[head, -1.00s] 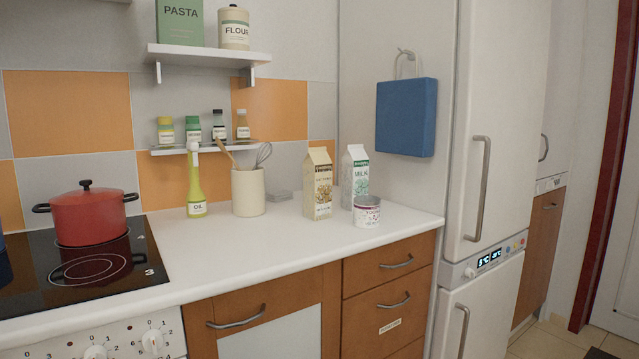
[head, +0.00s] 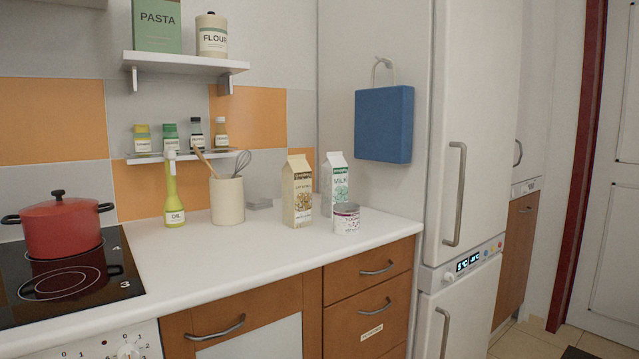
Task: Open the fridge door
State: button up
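The fridge is a tall white unit right of the counter. Its upper door (head: 476,110) is shut and has a long vertical grey handle (head: 456,194) near its left edge. A lower door (head: 462,315) is also shut, with its own grey handle (head: 443,330) running out of the frame bottom. Between the doors is a control strip (head: 472,262) with a lit blue display. My gripper does not show in the head view.
The white counter (head: 280,255) holds two cartons (head: 297,190), a can (head: 346,218), an oil bottle and a utensil pot. A red pot (head: 62,228) stands on the hob. Some floor (head: 530,340) shows at the lower right.

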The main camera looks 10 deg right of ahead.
aim_at(477, 44)
jog(key=u, duration=0.05)
jog(key=k, duration=0.45)
jog(key=z, duration=0.8)
jog(key=i, duration=1.25)
jog(key=u, duration=0.5)
